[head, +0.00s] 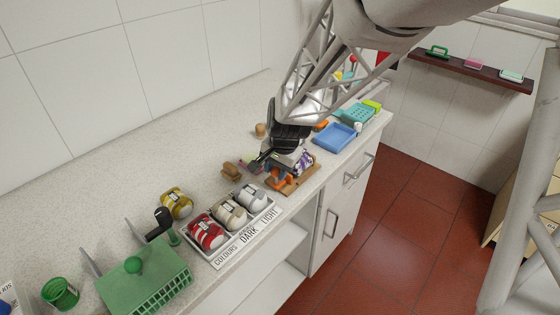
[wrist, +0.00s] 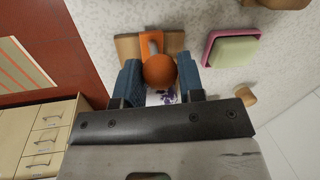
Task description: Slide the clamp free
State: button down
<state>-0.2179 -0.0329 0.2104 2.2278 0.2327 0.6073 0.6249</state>
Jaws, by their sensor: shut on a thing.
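An orange clamp (head: 281,180) sits at the near-left end of a small wooden board (head: 301,182) by the counter's front edge. In the wrist view, its round orange knob (wrist: 159,70) is between my two blue fingers, with an orange bracket (wrist: 151,43) behind it over the wood. My gripper (wrist: 160,78) is shut on the knob; in the head view, my gripper (head: 279,163) is low over the board and partly hides the clamp. A purple-and-white cloth (head: 303,163) lies on the board, and a bit of it shows below the knob in the wrist view.
A labelled tray (head: 247,230) with three rolled cloths stands left of the board. A blue tray (head: 336,136) stands right of it. A pink dish (wrist: 207,52) with pale green soap is close beside my fingers. Open counter lies behind.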

jog(key=shift+s+a, duration=0.15)
jog(key=c, duration=0.8)
grip_release()
jog(key=shift+o, duration=0.2)
jog(key=shift+r, duration=0.1)
jog(key=shift+s+d+r, duration=0.15)
jog(key=shift+d+r, duration=0.05)
jog(key=shift+r, duration=1.05)
jog(key=shift+s+d+r, duration=0.1)
jog(key=shift+d+r, duration=0.1)
jog(key=shift+r, duration=1)
jog(key=shift+s+d+r, duration=0.15)
jog(key=shift+d+r, duration=0.05)
jog(key=shift+r, duration=1.05)
jog(key=shift+d+r, duration=0.1)
